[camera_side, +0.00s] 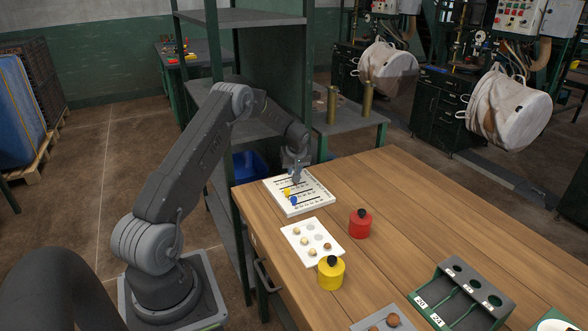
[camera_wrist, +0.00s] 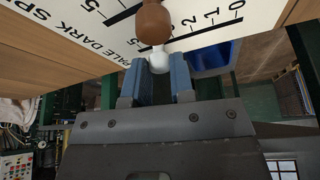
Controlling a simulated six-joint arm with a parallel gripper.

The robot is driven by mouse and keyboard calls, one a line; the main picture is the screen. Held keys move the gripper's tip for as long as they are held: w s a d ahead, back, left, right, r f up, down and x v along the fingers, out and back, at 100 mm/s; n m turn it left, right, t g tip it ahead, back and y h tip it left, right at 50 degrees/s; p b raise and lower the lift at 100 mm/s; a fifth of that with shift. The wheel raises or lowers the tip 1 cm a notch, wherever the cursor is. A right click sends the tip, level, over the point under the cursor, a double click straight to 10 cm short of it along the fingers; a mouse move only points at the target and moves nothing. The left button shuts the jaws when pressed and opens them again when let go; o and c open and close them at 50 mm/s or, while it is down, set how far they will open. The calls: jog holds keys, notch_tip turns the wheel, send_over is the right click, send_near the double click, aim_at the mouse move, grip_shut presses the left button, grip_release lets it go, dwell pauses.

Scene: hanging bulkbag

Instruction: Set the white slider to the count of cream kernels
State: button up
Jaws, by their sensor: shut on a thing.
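The white slider board (camera_side: 322,199) lies at the table's far left corner. Its blue slider (camera_side: 293,200) and yellow slider (camera_side: 287,192) show in the side view. My gripper (camera_side: 296,176) is over the board's far side, hiding part of it. In the wrist view, the blue-padded fingers of my gripper (camera_wrist: 160,70) are shut on the white slider's knob (camera_wrist: 159,57). A brown slider knob (camera_wrist: 153,22) stands just beyond it. A white card (camera_side: 313,240) in front of the board carries several cream kernels (camera_side: 304,240) and a brown kernel (camera_side: 327,246).
A red pot (camera_side: 360,223) and a yellow pot (camera_side: 331,272), both with black knobs, stand beside the card. A dark green rack (camera_side: 463,290) and a grey tray (camera_side: 370,326) with brown balls are nearer.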

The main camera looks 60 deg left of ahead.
grip_shut()
jog(key=shift+s, duration=0.9)
jog(key=o, duration=0.7)
grip_release()
jog(key=shift+c, duration=0.2)
jog(key=v, duration=1.3)
jog(key=shift+r, duration=0.4)
jog(key=shift+d, duration=0.1)
